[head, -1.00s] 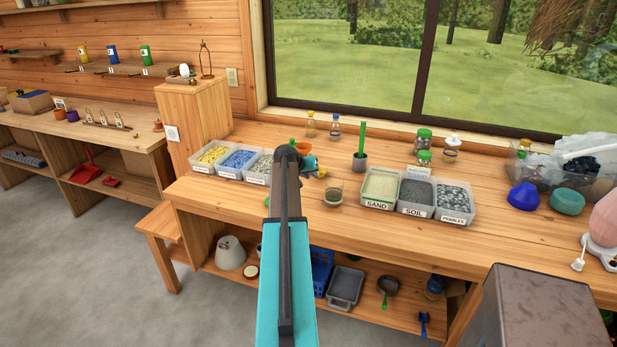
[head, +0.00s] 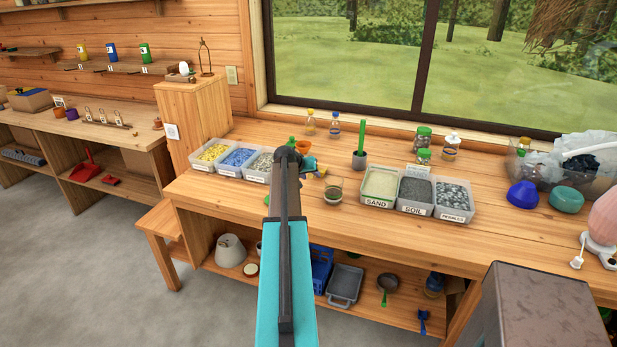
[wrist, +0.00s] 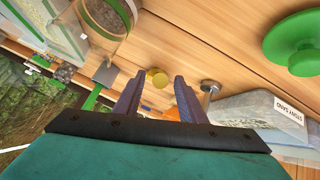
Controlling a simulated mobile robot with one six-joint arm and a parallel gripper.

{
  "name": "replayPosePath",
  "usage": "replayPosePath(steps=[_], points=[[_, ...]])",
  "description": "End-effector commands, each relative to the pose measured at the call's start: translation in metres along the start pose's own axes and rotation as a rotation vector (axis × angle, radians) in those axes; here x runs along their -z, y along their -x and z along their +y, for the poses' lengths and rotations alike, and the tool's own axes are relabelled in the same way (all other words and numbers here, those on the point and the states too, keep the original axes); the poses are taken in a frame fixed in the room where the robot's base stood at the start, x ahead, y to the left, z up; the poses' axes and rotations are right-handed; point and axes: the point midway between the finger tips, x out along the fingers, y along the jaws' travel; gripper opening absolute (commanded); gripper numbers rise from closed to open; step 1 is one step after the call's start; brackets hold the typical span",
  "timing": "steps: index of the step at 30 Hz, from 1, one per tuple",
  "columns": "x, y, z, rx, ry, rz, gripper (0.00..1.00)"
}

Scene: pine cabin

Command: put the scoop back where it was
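A scoop with an upright green handle and a small grey cup (head: 360,160) stands on the bench behind the sand bin. In the wrist view, what looks like the same grey cup (wrist: 105,73) and green handle appear left of my fingers. My gripper (wrist: 158,76) is open, with two dark fingers apart and nothing held between them. A small yellow round thing shows beyond the fingertips. In the head view my arm mostly hides the gripper, which is left of the scoop above the bench.
A glass beaker (head: 332,192) stands close to the gripper. Bins of sand (head: 366,203), soil (head: 415,211) and pebbles (head: 455,216) are to the right; several bins are to the left (head: 229,177). Jars stand behind. The bench front is clear.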

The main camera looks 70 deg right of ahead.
Motion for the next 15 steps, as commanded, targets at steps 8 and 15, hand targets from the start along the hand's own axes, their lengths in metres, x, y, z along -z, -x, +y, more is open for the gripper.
replayPosePath(steps=[8,15], points=[[-0.001,0.015,0.0,0.0,0.0,0.001,0.37],[-0.001,0.047,-0.001,0.001,0.0,0.002,0.37]])
